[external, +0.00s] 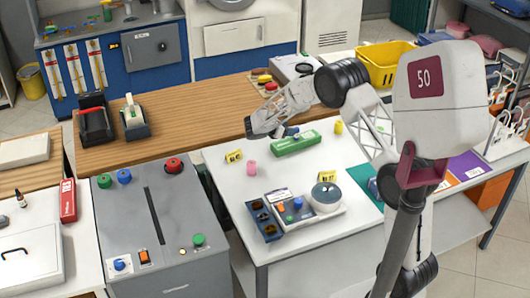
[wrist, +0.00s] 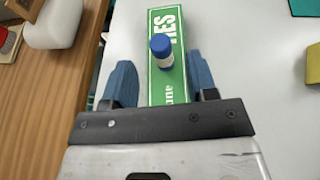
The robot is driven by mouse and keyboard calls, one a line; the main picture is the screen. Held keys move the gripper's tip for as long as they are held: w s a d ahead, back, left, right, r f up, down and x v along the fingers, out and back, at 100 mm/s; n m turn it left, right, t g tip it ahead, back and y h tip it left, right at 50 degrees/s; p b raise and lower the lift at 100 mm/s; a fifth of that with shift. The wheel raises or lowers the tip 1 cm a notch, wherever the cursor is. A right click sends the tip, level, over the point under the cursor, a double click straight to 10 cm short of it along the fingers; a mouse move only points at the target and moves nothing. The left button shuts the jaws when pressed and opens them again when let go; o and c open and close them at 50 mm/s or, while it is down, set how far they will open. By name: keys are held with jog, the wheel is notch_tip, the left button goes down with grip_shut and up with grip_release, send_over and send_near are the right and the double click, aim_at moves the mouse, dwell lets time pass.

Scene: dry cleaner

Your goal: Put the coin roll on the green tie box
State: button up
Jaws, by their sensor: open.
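The green tie box (external: 296,143) lies on the white table, with white lettering on its top; it also shows in the wrist view (wrist: 158,22). A small cylinder with a blue top and pale label, which looks like the coin roll (wrist: 161,50), stands upright on the box. My gripper (wrist: 160,75) is open, its blue fingers apart on either side of the box, with the roll between and just beyond their tips, touching neither. In the external view my gripper (external: 290,131) is just above the back left end of the box. The roll cannot be made out clearly there.
A pink cylinder (external: 252,168), yellow cylinder (external: 338,127) and yellow tags (external: 234,156) stand on the white table. A blue tray (external: 264,219) and a grey round device (external: 326,196) are at the front. A wooden counter (external: 190,118) lies behind. The table's middle is clear.

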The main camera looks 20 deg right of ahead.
jog(key=shift+v, duration=2.35)
jog(key=s+d+r+m+g+y, duration=0.1)
jog(key=s+d+r+m+y, duration=0.3)
jog(key=s+r, duration=0.65)
jog(key=s+d+r+m+g+y, duration=0.15)
jog(key=s+d+r+m, duration=0.4)
jog(key=s, duration=0.85)
jog(key=s+a+r+m+t+y, duration=0.1)
jog(key=s+m+y, duration=0.3)
jog(key=s, duration=1.1)
jog(key=s+a+r+m+t+y, duration=0.1)
jog(key=s+m, duration=0.5)
jog(key=s, duration=1)
notch_tip(320, 180, up, 2)
jog(key=t+y, duration=0.1)
jog(key=y, duration=0.2)
jog(key=shift+s+a, duration=0.25)
jog(key=shift+a, duration=0.05)
